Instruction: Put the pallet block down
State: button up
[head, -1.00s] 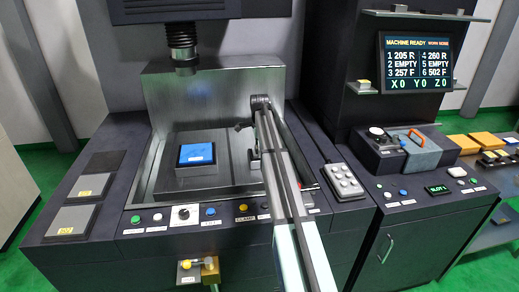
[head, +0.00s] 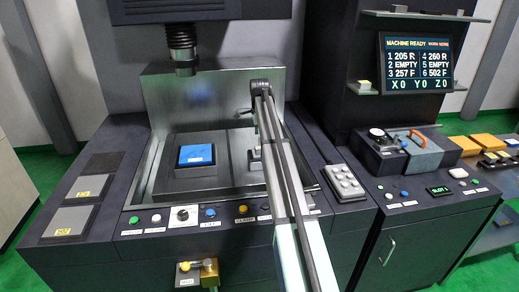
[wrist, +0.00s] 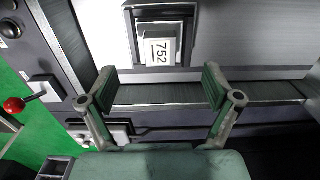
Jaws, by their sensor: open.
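In the wrist view my gripper (wrist: 160,82) is open, its two green-grey fingers wide apart with nothing between them. Just beyond the fingertips a block with a white face marked 752 (wrist: 157,49) sits in a dark square frame (wrist: 185,28). The fingers are apart from it. In the head view a blue-topped block (head: 196,155) rests on the dark slab (head: 165,184) inside the machine's work area. My arm stands to the right of it, and my gripper is not clearly visible there. I cannot tell whether both views show the same block.
A machine head (head: 183,50) hangs above the work area. A steel back wall (head: 225,100) stands behind the slab. A button panel (head: 183,214) runs along the front, with grey pads (head: 83,188) at left. A red-knobbed lever (wrist: 15,105) shows at left in the wrist view.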

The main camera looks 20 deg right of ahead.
aim_at(259, 148)
notch_tip(259, 148, up, 6)
jog(key=shift+f+b, duration=0.2)
jog(key=shift+b, duration=0.3)
